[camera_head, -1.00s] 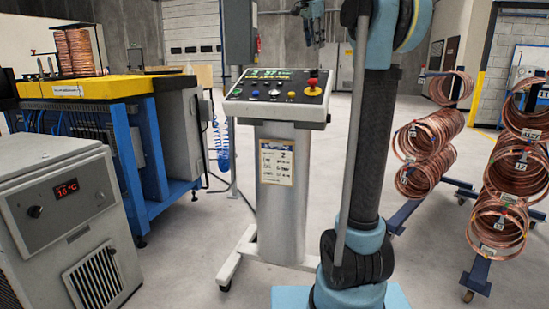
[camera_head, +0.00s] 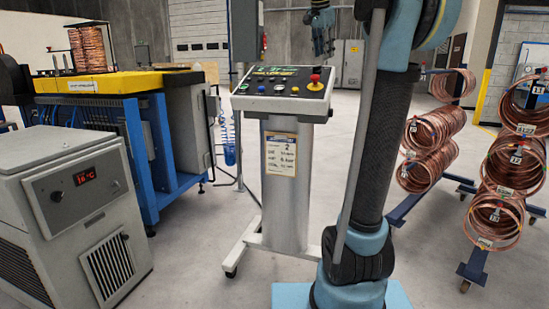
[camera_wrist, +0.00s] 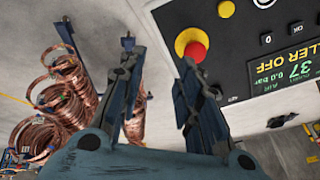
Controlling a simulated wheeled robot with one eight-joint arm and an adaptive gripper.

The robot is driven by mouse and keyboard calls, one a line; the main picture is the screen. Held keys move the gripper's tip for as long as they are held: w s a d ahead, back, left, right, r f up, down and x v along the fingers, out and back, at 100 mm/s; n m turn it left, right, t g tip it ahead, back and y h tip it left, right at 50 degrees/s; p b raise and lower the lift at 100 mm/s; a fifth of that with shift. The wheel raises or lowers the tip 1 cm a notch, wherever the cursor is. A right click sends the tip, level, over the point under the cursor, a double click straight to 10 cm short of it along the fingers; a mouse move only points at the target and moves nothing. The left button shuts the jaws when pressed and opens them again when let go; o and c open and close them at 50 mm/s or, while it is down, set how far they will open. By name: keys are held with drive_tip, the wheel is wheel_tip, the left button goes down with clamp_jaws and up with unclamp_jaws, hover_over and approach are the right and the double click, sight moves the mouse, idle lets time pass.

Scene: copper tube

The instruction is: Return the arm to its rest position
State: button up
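My arm stands at right of centre in the head view, its dark upright link (camera_head: 388,150) rising from a blue base joint. My gripper (camera_head: 322,42) hangs at the top of the head view, beyond the control console (camera_head: 288,85) in the picture. In the wrist view my gripper's two fingers (camera_wrist: 158,60) are spread apart with nothing between them. The console's red button (camera_wrist: 192,46) on its yellow ring lies just beyond the right fingertip there. The console screen (camera_wrist: 285,72) reads "LLER OFF" and 37, partly cut off.
A grey chiller (camera_head: 70,215) showing 16 °C stands at the left. Behind it is a blue-framed machine (camera_head: 135,150) with a yellow top. Racks of copper coils (camera_head: 428,150) stand at the right. Open floor (camera_head: 190,260) lies between chiller and console.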

drive_tip(key=s+f+n, duration=0.4)
drive_tip(key=s+f, duration=0.8)
drive_tip(key=f, duration=0.5)
drive_tip(key=s+f+n+g+y, duration=0.1)
drive_tip(key=s+f+n, duration=0.2)
drive_tip(key=s+f, duration=0.9)
drive_tip(key=s+f+n+g+y, duration=0.1)
drive_tip(key=s+f+n, duration=0.3)
drive_tip(key=s+f, duration=0.8)
wheel_tip(320, 180, down, 10)
drive_tip(key=shift+s+d+f+n, duration=0.2)
drive_tip(key=shift+d+n, duration=0.1)
drive_tip(key=shift+d, duration=0.15)
drive_tip(key=shift+w+f, duration=0.15)
drive_tip(key=shift+w, duration=0.3)
